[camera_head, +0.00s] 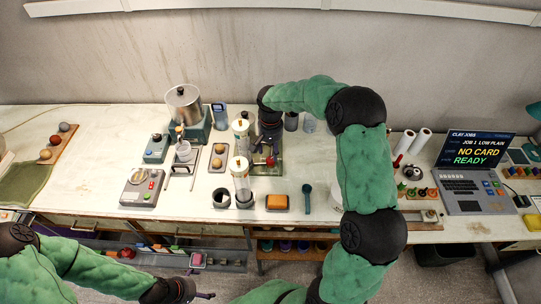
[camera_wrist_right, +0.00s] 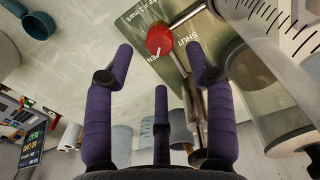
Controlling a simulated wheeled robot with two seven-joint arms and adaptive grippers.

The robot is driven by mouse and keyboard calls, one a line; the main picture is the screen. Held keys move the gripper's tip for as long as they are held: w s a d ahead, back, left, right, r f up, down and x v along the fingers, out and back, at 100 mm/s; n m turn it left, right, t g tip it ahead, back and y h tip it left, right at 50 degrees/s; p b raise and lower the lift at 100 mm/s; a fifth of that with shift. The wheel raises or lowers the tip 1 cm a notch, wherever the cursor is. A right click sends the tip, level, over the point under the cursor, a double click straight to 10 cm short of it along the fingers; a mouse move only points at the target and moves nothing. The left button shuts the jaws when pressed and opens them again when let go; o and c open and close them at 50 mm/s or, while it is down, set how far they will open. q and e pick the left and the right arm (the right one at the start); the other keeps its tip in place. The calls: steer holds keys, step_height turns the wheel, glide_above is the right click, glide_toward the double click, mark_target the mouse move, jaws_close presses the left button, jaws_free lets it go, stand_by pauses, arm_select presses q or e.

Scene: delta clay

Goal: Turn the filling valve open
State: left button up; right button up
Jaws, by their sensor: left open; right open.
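The filling valve has a red knob (camera_wrist_right: 159,40) on a metal stem, over a green plate (camera_wrist_right: 190,60) lettered SHUT and, partly hidden, OPEN. In the head view the red knob (camera_head: 270,161) shows just below my right gripper (camera_head: 269,143). In the right wrist view my right gripper (camera_wrist_right: 160,62) has its purple fingers spread, with the knob between the upper two tips. I cannot tell whether a finger touches it. A clear graduated cylinder (camera_wrist_right: 285,25) stands close on the right. My left gripper (camera_head: 190,294) is at the bottom edge of the head view, below the table front, open and empty.
On the worktable (camera_head: 325,170), clear columns (camera_head: 241,178) stand just left of the valve. A laptop (camera_head: 475,165) on the right reads "NO CARD READY".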

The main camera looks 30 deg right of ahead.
mark_target(271, 159)
step_height(271, 159, up, 7)
stand_by(0.3)
steer(key=shift+r, duration=0.1)
stand_by(0.4)
